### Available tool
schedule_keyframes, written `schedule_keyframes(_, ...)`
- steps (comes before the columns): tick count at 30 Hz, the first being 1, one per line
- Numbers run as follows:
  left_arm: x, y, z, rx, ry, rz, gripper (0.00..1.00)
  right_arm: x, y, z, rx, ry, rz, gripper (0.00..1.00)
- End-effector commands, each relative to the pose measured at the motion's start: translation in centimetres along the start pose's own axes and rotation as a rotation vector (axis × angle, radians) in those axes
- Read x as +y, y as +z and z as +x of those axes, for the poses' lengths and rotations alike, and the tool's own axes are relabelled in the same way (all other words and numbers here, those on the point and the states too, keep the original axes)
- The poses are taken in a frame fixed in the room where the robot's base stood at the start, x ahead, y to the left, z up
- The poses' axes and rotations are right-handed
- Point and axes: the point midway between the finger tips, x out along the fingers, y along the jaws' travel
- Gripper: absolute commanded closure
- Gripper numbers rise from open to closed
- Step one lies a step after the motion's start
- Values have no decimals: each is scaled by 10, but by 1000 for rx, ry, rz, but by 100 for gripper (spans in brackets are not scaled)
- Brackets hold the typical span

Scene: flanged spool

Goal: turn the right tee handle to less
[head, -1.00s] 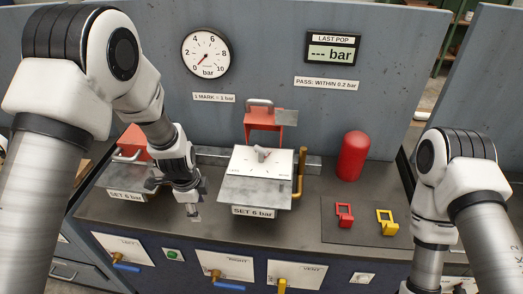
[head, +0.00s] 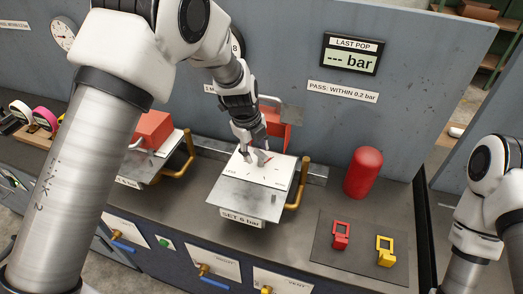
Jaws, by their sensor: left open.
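The right tee handle (head: 253,172) is small and grey and stands on a white dial plate (head: 240,182), on the middle fixture marked SET 6 bar. My left gripper (head: 256,160) reaches down from above onto this plate, its open fingers at the handle. The fingers partly cover the handle, and I cannot tell whether they touch it. Small lettering on the plate is hard to read. My right arm is at the right edge, with its gripper outside the picture.
A red fixture part (head: 150,130) and a second SET fixture stand at left. A brass pipe (head: 299,182) rises beside the plate.

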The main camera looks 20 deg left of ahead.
Motion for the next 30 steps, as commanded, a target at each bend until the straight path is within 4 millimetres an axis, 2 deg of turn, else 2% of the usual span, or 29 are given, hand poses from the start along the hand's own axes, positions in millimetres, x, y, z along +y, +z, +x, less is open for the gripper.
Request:
schedule_keyframes(1, 0, -1, 7, 1, 3, -1, 50, 0, 0, -7, 1, 0, 0, 100)
schedule_keyframes(6, 0, 0, 28, 0, 2, 1, 50, 0, -1, -11, 2, 0, 1, 100)
schedule_keyframes(13, 0, 0, 31, -1, 0, 0, 50, 0, -1, -10, 2, 0, 1, 100)
schedule_keyframes(14, 0, 0, 31, -1, 0, 0, 57, 0, -1, -10, 2, 0, 1, 100)
schedule_keyframes(15, 0, 0, 31, -1, 0, 0, 72, 0, -1, -10, 2, 0, 1, 100)
schedule_keyframes(17, 0, 0, 31, -1, 0, 0, 93, 0, -1, -10, 2, 0, 1, 100)
schedule_keyframes(18, 0, 0, 31, -1, 0, 0, 100, 0, -1, -10, 2, 0, 1, 100)
schedule_keyframes(30, 2, -1, 33, -3, 5, -24, 100, 0, -1, -9, 2, 0, 1, 100)
